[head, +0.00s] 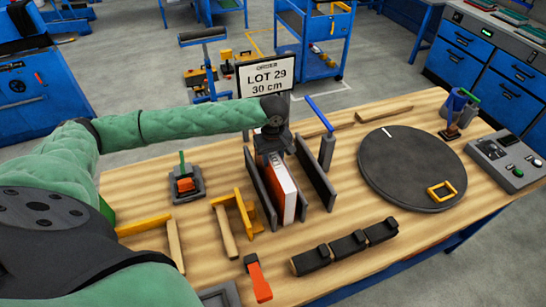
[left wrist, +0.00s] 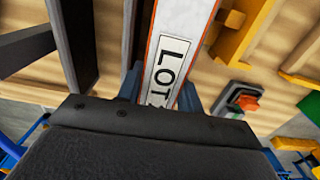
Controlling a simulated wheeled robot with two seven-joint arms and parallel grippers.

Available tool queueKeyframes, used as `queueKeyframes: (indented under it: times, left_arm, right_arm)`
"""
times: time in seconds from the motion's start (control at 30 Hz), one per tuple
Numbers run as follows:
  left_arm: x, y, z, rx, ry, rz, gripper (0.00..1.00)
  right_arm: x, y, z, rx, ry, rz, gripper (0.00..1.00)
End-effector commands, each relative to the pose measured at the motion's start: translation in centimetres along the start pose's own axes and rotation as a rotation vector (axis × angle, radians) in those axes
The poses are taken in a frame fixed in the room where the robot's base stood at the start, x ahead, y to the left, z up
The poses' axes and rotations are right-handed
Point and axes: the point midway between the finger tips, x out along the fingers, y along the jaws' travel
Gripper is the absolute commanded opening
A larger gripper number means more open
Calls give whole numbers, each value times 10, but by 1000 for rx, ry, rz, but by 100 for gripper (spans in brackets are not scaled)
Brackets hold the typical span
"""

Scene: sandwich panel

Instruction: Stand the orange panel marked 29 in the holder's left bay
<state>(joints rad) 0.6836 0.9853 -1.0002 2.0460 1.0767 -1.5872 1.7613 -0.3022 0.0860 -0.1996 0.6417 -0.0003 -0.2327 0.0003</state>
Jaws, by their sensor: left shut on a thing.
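In the left wrist view the panel (left wrist: 178,48) runs between the fingers (left wrist: 160,92). Its label reads "LOT"; the number after it is hidden by the gripper. The panel looks roughly upright; whether its lower edge touches the bottom I cannot tell. The right bay looks empty. My right gripper is not in view.
A sign (head: 266,77) reading "LOT 29 30 cm" stands behind the holder. A dark round turntable (head: 400,165) is to the right. Yellow brackets (head: 222,213) are close on the left. Black blocks (head: 346,248) and an orange-handled tool (head: 259,280) lie in front.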

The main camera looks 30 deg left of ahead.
Motion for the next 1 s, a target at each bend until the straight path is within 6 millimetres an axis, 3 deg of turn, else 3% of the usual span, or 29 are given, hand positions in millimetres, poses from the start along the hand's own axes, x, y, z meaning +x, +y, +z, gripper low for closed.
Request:
queueKeyframes:
  times: [0.17, 0.2, 0.3, 0.77, 0.93, 1.0]
  left_arm:
    - [0, 0, 0, 0, 0, 1, 0]
    - [0, 0, 0, 0, 0, 1, 40]
    - [0, 0, 0, 0, 0, 1, 60]
    - [0, 0, 0, 0, 0, 1, 62]
    - [-26, 1, 0, 1, 1, 3, 62]
    - [-37, 1, 0, 1, 2, 3, 62]
  right_arm:
    - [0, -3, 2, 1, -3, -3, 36]
    - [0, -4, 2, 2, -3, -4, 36]
    - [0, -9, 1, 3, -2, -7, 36]
    - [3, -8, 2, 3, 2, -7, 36]
    - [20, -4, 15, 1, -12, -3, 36]
    - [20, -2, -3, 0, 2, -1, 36]
